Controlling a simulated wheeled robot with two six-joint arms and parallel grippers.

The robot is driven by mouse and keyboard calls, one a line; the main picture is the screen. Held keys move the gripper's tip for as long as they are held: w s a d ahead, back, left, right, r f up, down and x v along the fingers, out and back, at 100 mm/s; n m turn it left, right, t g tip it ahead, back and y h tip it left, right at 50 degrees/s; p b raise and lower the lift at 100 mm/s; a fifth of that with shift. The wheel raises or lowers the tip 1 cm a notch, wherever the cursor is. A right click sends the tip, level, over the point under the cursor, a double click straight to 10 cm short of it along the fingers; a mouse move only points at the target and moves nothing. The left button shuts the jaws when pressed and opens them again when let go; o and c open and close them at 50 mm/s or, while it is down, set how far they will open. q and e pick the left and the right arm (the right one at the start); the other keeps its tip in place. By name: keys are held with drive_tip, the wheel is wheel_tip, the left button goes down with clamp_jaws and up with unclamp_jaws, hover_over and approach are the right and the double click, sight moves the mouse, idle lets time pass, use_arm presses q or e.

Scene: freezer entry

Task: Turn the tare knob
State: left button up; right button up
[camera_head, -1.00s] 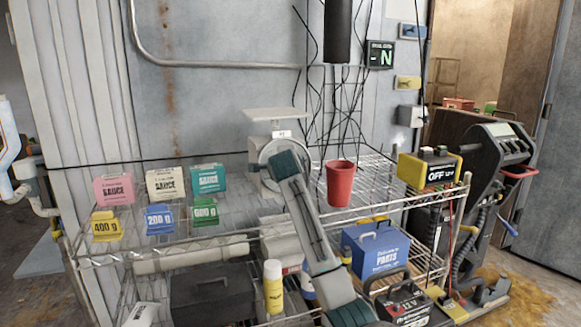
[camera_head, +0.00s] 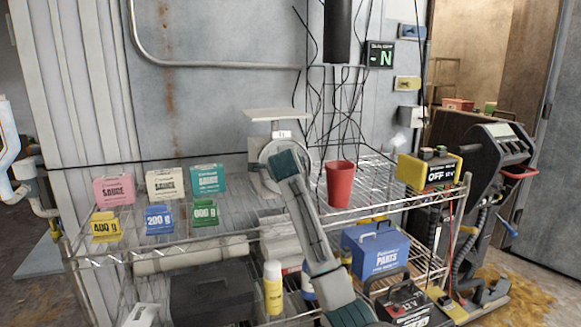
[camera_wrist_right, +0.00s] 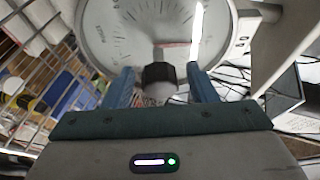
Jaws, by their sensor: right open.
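The scale (camera_head: 276,116) has a flat weighing plate on top and a round dial, and it stands on the wire shelf. My right gripper (camera_head: 281,160) is in front of the dial and hides much of it. In the right wrist view the pale dial face (camera_wrist_right: 112,30) fills the top. A small dark knob (camera_wrist_right: 158,74) shows below the dial's centre. My right gripper (camera_wrist_right: 160,84) is open, with one blue finger on each side of the knob. Small gaps seem to show beside the knob; contact is not clear. My left gripper is not in view.
A red cup (camera_head: 340,184) stands just right of my right arm. Sauce boxes (camera_head: 165,183) and coloured weights (camera_head: 160,220) stand on the left of the shelf. A yellow-black device reading OFF (camera_head: 430,170) stands at the right. Cables (camera_head: 345,110) hang behind the cup.

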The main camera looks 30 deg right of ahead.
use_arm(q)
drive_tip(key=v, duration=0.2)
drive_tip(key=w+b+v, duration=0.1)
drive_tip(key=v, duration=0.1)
use_arm(e)
drive_tip(key=v, duration=1)
drive_tip(key=shift+s, duration=0.15)
drive_tip(key=shift+a, duration=0.1)
drive_tip(key=shift+f, duration=0.1)
